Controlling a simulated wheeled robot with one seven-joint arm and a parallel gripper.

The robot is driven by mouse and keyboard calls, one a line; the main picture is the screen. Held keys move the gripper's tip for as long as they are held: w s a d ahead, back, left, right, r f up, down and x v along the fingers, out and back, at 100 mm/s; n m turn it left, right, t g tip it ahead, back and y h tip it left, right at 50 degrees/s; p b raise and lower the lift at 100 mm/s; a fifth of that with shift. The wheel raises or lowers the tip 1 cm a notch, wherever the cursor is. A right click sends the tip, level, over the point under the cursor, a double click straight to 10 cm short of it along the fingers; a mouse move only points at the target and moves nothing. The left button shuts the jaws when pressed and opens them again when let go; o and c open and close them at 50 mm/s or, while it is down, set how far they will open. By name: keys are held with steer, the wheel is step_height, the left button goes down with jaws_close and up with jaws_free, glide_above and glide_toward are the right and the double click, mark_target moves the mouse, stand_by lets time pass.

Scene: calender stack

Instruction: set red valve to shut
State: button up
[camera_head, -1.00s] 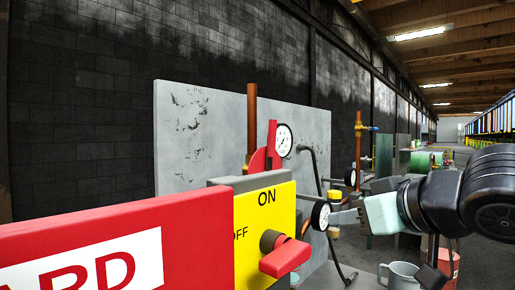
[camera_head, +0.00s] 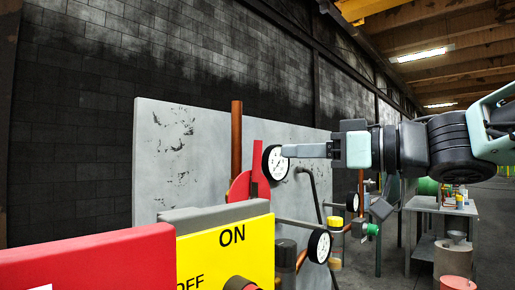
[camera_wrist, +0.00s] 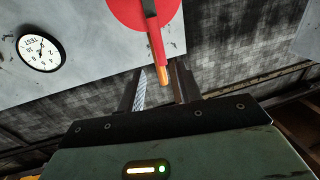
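A red lever (camera_head: 261,168) with a red round plate (camera_head: 240,188) is by the copper pipe (camera_head: 237,140), in front of the grey panel. The lever points up in the head view. The wrist view shows my gripper (camera_wrist: 162,85) open.
A white gauge (camera_head: 275,164) is just behind my fingertips in the picture; another gauge (camera_head: 319,246) is lower. A yellow ON/OFF panel (camera_head: 225,255) and red sign (camera_head: 90,265) stand in front. The grey panel (camera_head: 180,140) is behind. A bench (camera_head: 440,207) is at right.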

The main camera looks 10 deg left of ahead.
steer(key=p, duration=0.2)
glide_above(257, 186)
steer(key=shift+s+d, duration=0.1)
steer(key=shift+s, duration=0.25)
jaws_close()
